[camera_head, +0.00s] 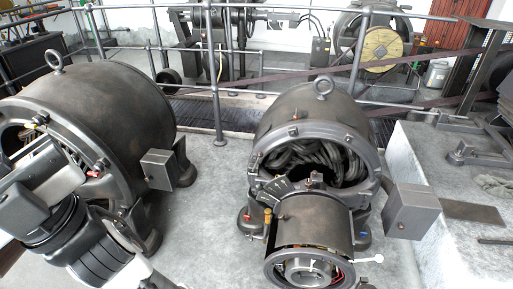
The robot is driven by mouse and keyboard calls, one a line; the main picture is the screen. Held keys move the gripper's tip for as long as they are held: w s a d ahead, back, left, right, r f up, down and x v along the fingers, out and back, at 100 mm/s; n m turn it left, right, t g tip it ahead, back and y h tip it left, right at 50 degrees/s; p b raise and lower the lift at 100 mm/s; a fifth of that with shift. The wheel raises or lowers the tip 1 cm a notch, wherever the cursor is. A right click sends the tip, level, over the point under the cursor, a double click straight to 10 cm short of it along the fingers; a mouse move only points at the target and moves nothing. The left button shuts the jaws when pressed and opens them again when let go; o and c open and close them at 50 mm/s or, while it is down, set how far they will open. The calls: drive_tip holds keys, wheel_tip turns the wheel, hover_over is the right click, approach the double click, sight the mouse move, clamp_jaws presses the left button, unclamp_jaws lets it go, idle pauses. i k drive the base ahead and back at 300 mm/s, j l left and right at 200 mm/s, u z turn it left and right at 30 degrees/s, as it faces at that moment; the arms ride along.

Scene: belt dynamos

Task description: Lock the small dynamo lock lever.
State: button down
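The smaller dynamo (301,108) stands right of centre, a dark round housing with a lifting eye on top and wound coils visible inside. A cylindrical part (312,222) projects from its front toward me. A thin lever with a pale knob (372,259) sticks out at the right of this part's front rim. A small brass-coloured handle (267,222) stands at its left, by a black fan-shaped plate (284,188). I cannot tell for sure which of these is the lock lever. My arm crosses the lower left; I cannot make out my gripper's fingers.
A larger dynamo (97,107) stands at left, partly behind my arm. A grey box (411,211) sits right of the smaller dynamo, near a pale concrete block (440,256). Metal railings (214,70) run behind both dynamos. Grey floor (212,190) between the dynamos is clear.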

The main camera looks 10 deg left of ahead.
sight(260, 154)
drive_tip(key=i+j, duration=0.65)
drive_tip(key=i, duration=0.2)
